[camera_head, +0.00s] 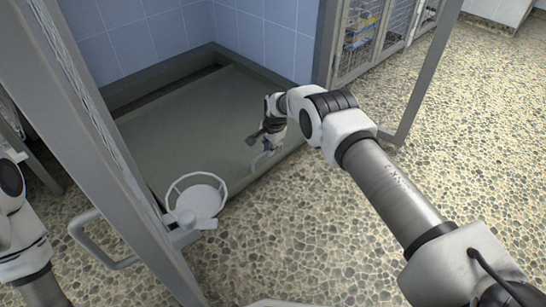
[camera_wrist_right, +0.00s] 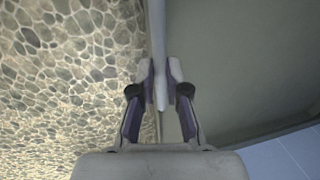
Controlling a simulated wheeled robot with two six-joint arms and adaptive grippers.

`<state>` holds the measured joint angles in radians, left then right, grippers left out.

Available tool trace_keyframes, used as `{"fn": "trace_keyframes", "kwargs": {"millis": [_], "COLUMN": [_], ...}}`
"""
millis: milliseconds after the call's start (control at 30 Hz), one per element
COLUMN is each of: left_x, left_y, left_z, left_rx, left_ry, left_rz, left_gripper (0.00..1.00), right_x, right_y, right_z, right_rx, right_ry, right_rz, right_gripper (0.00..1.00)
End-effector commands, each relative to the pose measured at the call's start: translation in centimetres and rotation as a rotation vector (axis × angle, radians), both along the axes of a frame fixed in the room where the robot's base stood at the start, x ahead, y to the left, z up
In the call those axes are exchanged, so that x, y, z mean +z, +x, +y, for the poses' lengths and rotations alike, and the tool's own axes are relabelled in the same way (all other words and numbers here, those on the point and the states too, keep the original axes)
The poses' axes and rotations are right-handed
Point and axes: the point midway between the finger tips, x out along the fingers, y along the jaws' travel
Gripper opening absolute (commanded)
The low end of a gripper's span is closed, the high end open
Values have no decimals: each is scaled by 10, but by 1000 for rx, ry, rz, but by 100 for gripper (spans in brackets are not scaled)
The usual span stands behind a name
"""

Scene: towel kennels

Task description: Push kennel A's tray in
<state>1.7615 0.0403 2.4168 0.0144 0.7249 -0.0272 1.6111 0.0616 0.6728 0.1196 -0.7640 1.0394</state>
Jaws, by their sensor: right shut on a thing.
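The wide grey tray (camera_head: 190,130) covers the kennel floor between blue tiled walls, and it also shows in the wrist view (camera_wrist_right: 235,60). No label marking it as kennel A is readable. My right gripper (camera_head: 258,140) is at the tray's front right edge. In the wrist view the right gripper (camera_wrist_right: 160,88) is shut on a thin grey bar at the tray's front; I cannot tell whether it is a rim or a handle. My left arm shows at the left edge, with its gripper out of view.
The open kennel door frame (camera_head: 130,190) stands at the left, with a loop handle (camera_head: 90,240) and a white bowl (camera_head: 198,198) in a ring holder. Other wire-fronted kennels (camera_head: 360,40) stand at the back right. The pebbled floor (camera_head: 480,130) at the right is clear.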

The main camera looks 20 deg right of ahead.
Motion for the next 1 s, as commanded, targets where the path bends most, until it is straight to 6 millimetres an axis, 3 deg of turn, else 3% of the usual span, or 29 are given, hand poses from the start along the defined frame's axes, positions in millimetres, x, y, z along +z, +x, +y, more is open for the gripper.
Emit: {"fn": "trace_keyframes", "kwargs": {"millis": [300,333,400,767,1000], "left_x": [0,0,0,0,0], "left_y": [1,1,1,0,0], "left_z": [0,0,0,0,0], "left_rx": [-1,-1,-1,-1,-1], "left_ry": [0,0,0,0,0], "left_rz": [-1,-1,-1,-1,-1], "left_gripper": [40,40,40,40,40], "right_x": [0,0,0,6,57], "right_y": [0,0,0,0,-9], "right_z": [0,0,0,0,-4], "right_rx": [1,1,1,0,0], "right_ry": [0,0,0,1,1], "right_rz": [2,2,2,1,-1], "right_gripper": [0,21,39,39,39]}}
